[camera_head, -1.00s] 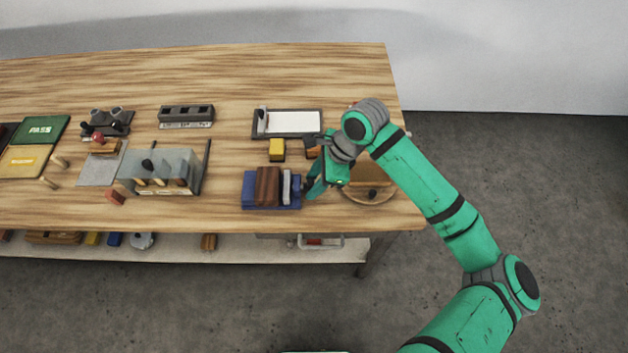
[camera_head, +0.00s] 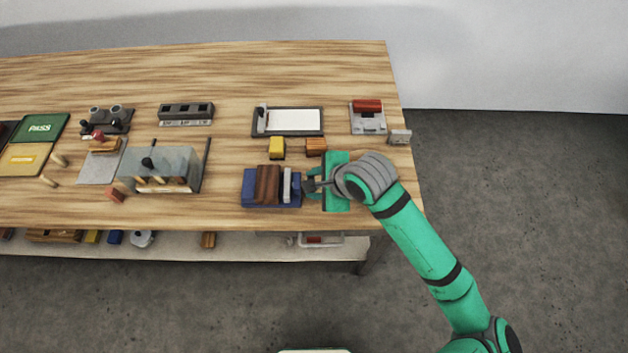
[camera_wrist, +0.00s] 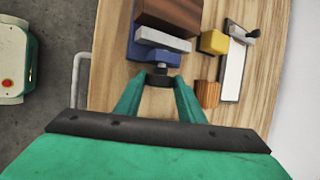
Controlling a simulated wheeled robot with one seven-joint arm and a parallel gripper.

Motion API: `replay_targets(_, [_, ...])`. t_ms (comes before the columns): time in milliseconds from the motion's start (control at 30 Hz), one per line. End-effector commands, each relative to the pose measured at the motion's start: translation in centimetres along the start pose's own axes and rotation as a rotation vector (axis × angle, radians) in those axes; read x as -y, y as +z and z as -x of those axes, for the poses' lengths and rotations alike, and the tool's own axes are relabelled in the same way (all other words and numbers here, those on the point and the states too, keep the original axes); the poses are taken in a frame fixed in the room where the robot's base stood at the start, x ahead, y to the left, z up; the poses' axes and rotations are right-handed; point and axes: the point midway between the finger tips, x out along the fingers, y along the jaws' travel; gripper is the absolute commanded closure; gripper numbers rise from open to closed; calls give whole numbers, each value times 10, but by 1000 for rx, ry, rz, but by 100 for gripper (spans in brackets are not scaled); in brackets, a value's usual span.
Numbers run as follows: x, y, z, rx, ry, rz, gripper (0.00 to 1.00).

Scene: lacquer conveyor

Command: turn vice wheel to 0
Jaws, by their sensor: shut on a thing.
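The vice is a blue base (camera_head: 250,203) with a brown wooden block (camera_head: 268,184) and a light grey jaw (camera_head: 287,184) on it, near the front edge of the table. In the wrist view the vice's blue end (camera_wrist: 150,55) faces me, and a small dark wheel (camera_wrist: 160,80) sticks out from it. My gripper (camera_head: 311,186) is at the right end of the vice. In the wrist view my gripper (camera_wrist: 159,84) has its green fingers on both sides of the dark wheel, shut on it. Any number or mark on the wheel is too small to read.
A yellow block (camera_head: 277,148) and an orange-brown wooden block (camera_head: 316,146) stand just behind the vice. A framed white board (camera_head: 293,122) lies farther back. A clear box (camera_head: 165,168) stands to the left.

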Motion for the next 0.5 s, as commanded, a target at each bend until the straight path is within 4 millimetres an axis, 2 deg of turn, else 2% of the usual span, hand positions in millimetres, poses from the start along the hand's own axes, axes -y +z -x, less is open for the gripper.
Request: replay_targets(500, [-5,1,0,2,-191,77,87])
